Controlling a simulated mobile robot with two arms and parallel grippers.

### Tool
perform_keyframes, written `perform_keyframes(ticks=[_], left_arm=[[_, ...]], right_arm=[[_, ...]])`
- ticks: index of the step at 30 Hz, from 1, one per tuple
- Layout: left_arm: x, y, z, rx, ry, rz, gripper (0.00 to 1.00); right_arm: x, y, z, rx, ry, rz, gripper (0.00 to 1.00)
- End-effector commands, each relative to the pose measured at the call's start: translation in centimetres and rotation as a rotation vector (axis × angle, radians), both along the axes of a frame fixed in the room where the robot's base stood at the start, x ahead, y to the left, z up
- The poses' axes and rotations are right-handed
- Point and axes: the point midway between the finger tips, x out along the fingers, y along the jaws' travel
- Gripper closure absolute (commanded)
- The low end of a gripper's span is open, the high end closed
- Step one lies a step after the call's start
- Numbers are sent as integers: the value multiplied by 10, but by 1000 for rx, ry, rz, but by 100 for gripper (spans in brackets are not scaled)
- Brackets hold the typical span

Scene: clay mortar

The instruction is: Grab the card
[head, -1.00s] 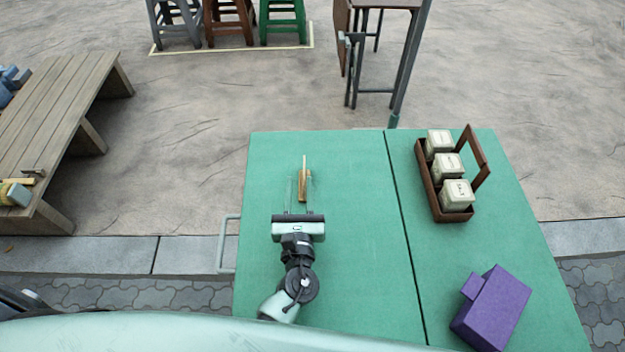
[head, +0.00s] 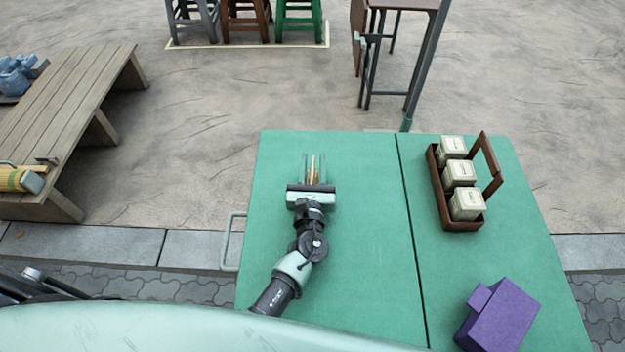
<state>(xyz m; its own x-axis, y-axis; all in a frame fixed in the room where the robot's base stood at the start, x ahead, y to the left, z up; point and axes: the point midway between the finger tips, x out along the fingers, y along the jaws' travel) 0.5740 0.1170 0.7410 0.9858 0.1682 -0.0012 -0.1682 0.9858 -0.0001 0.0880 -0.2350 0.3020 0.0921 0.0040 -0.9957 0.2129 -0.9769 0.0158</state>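A thin pale card (head: 313,163) stands upright in a small wooden holder (head: 314,180) on the left part of the green table. I see it almost edge-on. My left gripper (head: 314,160) reaches away from me over the table, with its clear fingers open. One finger is on each side of the card and holder, and a gap shows on both sides. The gripper's body hides the near end of the holder. My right gripper is not in view.
A dark wooden caddy (head: 436,188) with three pale canisters stands on the right of the green table (head: 360,260). A purple box (head: 498,318) lies at the near right. A slatted wooden bench (head: 60,110) is off to the left. The table around the holder is clear.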

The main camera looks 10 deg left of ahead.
Motion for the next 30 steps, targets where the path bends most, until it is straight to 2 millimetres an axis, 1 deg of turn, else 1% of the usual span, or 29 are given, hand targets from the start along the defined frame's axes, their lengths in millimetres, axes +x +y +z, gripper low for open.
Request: perform_keyframes(ticks=[1,2,3,5,14,17,20,30], left_arm=[[0,0,0,0,0,0,70],[0,0,0,0,0,0,73],[0,0,0,0,0,0,84],[0,0,0,0,0,0,100],[0,0,0,0,-1,0,100],[0,0,4,0,-1,0,100],[0,0,14,0,-2,0,100],[0,0,75,1,-2,0,100]], right_arm=[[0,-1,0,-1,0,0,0],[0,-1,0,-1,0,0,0],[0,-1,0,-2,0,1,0],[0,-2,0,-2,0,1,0],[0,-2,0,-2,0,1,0],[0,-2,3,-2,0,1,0],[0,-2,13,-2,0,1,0],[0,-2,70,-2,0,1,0]])
